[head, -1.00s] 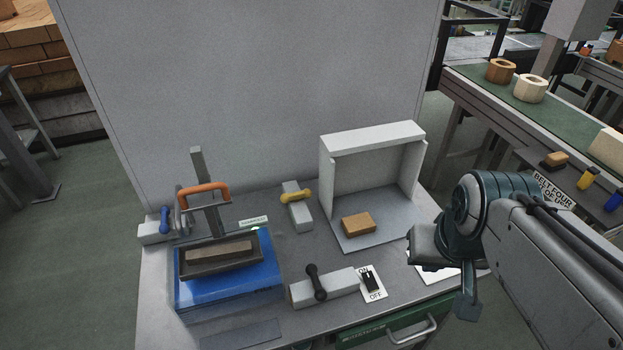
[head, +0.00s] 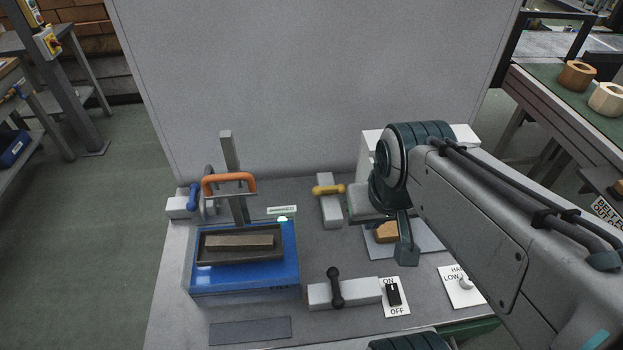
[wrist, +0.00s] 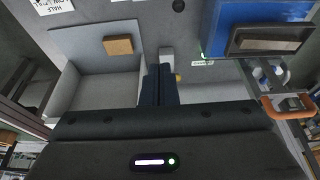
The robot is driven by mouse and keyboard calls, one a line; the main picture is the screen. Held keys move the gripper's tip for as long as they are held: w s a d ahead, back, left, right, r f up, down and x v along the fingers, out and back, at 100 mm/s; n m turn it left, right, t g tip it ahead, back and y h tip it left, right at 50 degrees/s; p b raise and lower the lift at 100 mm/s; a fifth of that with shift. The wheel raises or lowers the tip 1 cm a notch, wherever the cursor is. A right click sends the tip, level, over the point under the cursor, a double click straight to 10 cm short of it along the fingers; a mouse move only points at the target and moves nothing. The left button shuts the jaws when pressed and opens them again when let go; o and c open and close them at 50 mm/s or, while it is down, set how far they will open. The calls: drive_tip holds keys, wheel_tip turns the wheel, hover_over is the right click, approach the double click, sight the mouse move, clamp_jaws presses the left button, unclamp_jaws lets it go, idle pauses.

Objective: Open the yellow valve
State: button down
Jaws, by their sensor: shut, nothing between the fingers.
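The yellow valve (head: 329,190) has a short bar handle lying crosswise over a pale grey block (head: 329,212), at the back middle of the bench. In the wrist view a small part of the yellow handle (wrist: 179,78) shows just right of my fingers. My gripper (wrist: 158,72) is shut and empty, its dark fingers side by side in front of the pale block. In the head view my arm comes from the right and its end is just right of the valve; the fingertips are not clear there. I cannot tell whether they touch the valve.
A blue press-like unit (head: 245,285) with an orange handle (head: 229,180) stands left of the valve. A blue valve handle (head: 193,200) is farther left. A black-handled valve (head: 336,288) and an ON/OFF switch (head: 393,294) are in front. A tan brick (head: 385,232) lies to the right, partly behind my arm.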

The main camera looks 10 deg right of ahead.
idle(0.3)
drive_tip(key=w+a+f+m+t+y+b, duration=0.1)
drive_tip(key=w+a+f+m+t, duration=0.1)
drive_tip(key=w+a+f+m, duration=0.3)
drive_tip(key=w+a+f+m+t+y+b, duration=0.1)
drive_tip(key=w+a+f+m+y+b, duration=0.15)
drive_tip(key=w+a+m, duration=0.35)
drive_tip(key=w+d+f+m+t+h, duration=0.1)
drive_tip(key=w+d+f+m+h, duration=0.1)
drive_tip(key=f+m, duration=0.3)
drive_tip(key=w+d+f+m+t+h+b, duration=0.1)
drive_tip(key=w+d+f+m+h, duration=0.2)
drive_tip(key=d+f+m+h, duration=0.1)
drive_tip(key=d+m+h, duration=0.1)
drive_tip(key=m, duration=0.1)
drive_tip(key=shift+w+f+m, duration=0.3)
drive_tip(key=shift+f, duration=0.05)
drive_tip(key=shift+w+d, duration=0.1)
